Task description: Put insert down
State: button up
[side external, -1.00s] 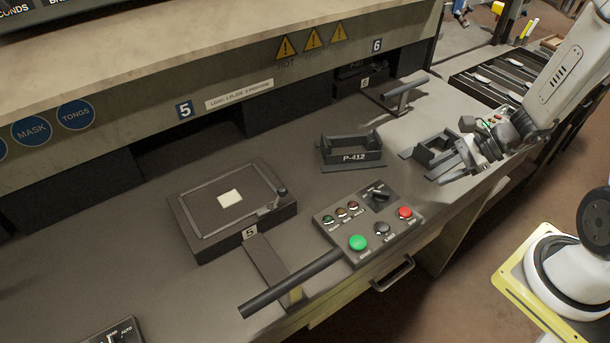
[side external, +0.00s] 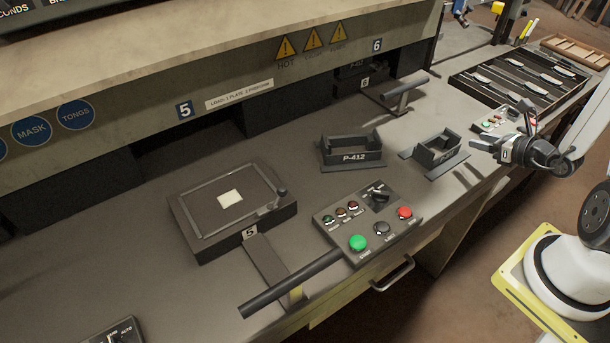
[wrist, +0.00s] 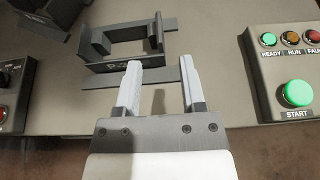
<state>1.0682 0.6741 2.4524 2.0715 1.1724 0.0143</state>
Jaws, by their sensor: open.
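Two dark, frame-like pieces stand on the bench. The left one, marked P-412 (side external: 352,150), is left of the other frame-like piece (side external: 440,152). I cannot tell which of them is the insert. My gripper (side external: 488,148) is just right of the right-hand piece, near the bench's front edge. In the wrist view my gripper (wrist: 162,85) is open, with nothing between its fingers. A frame-like piece (wrist: 125,45) stands just beyond the fingertips, upright on a flat strip and apart from them. Its label is too blurred to read.
A plate fixture (side external: 190,215) marked 5 is at left. Another panel shows START (wrist: 298,94). A tray of shoe-like parts (side external: 525,78) is at back right. Bench between is clear.

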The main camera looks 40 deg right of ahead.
aim_at(456, 134)
jog(key=shift+x, duration=1.3)
jog(key=shift+w, duration=0.1)
jog(key=shift+x, duration=2.45)
grip_shut()
